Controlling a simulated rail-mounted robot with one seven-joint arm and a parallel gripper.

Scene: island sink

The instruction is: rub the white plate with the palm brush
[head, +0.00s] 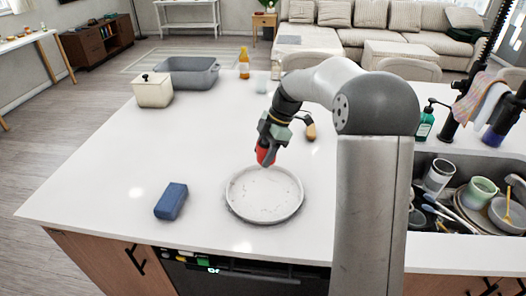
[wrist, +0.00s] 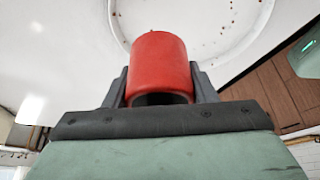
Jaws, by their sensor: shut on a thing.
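The white plate (head: 265,194) lies flat on the counter, with small dark specks on its face. Part of its rim and specks also show at the top of the wrist view (wrist: 210,22). My gripper (head: 268,150) points down near the plate's far edge. It is shut on a red, rounded thing, which I take to be the palm brush (head: 264,156). The red body stands between the two dark fingers in the wrist view (wrist: 160,62). Its bristles cannot be made out, and I cannot tell whether it touches the plate.
A blue sponge-like block (head: 171,201) lies left of the plate. A tan and black object (head: 311,131) lies behind. A cream canister (head: 153,90), a grey basin (head: 188,72) and bottles stand farther back. The sink (head: 465,194) full of dishes is at right. The counter's left part is clear.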

